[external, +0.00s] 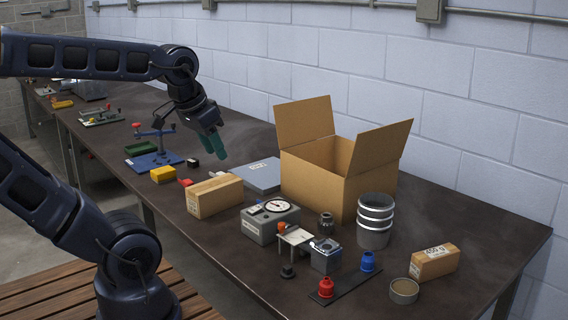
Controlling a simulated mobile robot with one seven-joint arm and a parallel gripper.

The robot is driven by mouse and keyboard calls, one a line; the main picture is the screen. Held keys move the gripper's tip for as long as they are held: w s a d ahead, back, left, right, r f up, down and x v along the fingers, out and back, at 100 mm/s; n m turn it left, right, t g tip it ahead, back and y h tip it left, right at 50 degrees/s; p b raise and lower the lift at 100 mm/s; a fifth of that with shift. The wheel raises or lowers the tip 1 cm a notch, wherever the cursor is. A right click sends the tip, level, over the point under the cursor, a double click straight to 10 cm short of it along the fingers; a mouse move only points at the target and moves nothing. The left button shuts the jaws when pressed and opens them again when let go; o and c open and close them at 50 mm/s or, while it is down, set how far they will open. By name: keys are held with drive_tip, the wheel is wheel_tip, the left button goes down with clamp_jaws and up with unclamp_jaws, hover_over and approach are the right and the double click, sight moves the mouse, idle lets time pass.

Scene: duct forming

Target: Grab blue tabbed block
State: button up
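My gripper (213,146) hangs in the air above the table's left-middle part, with its teal fingers pointing down. The two fingertips look slightly apart, and nothing shows between them. I cannot make out a clear blue tabbed block. The blue things I see are a flat blue base with a post and red knob (155,160), left of and below my gripper, and a blue knobbed piece (368,262) on a dark strip at the front right. A small blue bit (258,203) shows behind the grey dial gauge (270,221). My gripper touches none of them.
An open cardboard box (338,180) stands right of my gripper, with a flat grey scale (259,175) beside it. A small carton (214,196), a yellow block (163,174) and a ribbed metal can (375,222) are also on the table. The wall runs behind.

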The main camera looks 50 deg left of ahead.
drive_tip(key=o, duration=0.4)
drive_tip(key=shift+c, duration=0.2)
drive_tip(key=w+a+f+n+g+h, duration=0.15)
drive_tip(key=w+a+n, duration=0.35)
drive_tip(key=w, duration=0.6)
drive_tip(key=w+a+f+n+g+h, duration=0.1)
drive_tip(key=w+a+f+n+g, duration=0.3)
drive_tip(key=w, duration=0.7)
drive_tip(key=w+a+f+n+t+h, duration=0.1)
drive_tip(key=w+a+f+n, duration=0.45)
drive_tip(key=a+f, duration=0.4)
drive_tip(key=w+a+f+n+h, duration=0.1)
drive_tip(key=w+a+f+n, duration=0.3)
drive_tip(key=w+a+f, duration=0.45)
drive_tip(key=f, duration=0.4)
drive_tip(key=s+d+f, duration=0.1)
drive_tip(key=f, duration=0.1)
drive_tip(key=shift+f, duration=0.1)
drive_tip(key=shift+w+a+x, duration=0.15)
drive_tip(key=shift+x, duration=1.15)
drive_tip(key=shift+w+a+x, duration=0.15)
drive_tip(key=shift+x, duration=1.15)
